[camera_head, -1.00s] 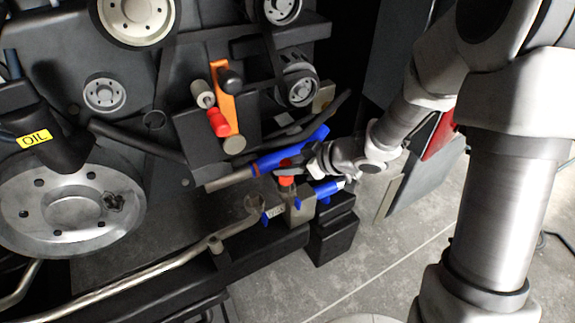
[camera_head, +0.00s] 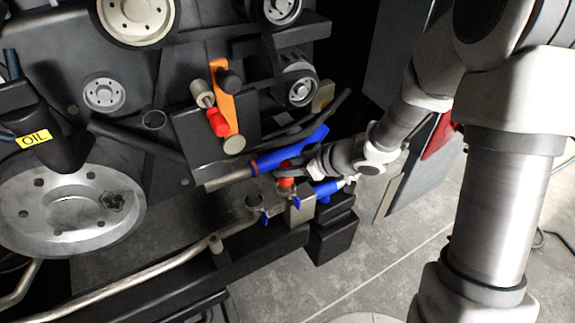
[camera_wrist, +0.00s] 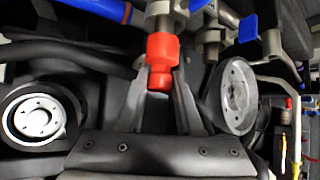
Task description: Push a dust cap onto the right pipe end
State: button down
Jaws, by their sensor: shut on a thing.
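My gripper (camera_head: 287,172) is shut on a red dust cap (camera_head: 287,182) at the lower right of the engine. In the wrist view, the two fingertips (camera_wrist: 160,76) hold the narrow end of the red cap (camera_wrist: 161,48). The cap's wide end lines up with a metal pipe end (camera_wrist: 160,8) and shows no clear gap to it. I cannot tell how far it sits on. In the head view, a finger partly covers the cap above the right pipe fitting (camera_head: 296,206). Another pipe end (camera_head: 255,203) stands to its left without a red cap.
A blue hose (camera_head: 290,148) runs close behind my gripper. Blue valve levers (camera_head: 265,219) sit near the fittings. A red piece (camera_head: 217,122) is at a metal fitting beside an orange bracket (camera_head: 222,80). A black block (camera_head: 332,235) stands to the right, with open floor beyond.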

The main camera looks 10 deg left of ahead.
aim_at(287, 179)
jog(key=shift+f, duration=0.35)
jog(key=shift+f, duration=0.15)
dwell(0.4)
jog(key=shift+f+b, duration=0.35)
jog(key=shift+f, duration=0.15)
jog(key=shift+f, duration=0.1)
jog(key=shift+f, duration=0.5)
jog(key=shift+f+b, duration=0.55)
dwell(0.5)
jog(key=shift+c, duration=0.4)
grip_release()
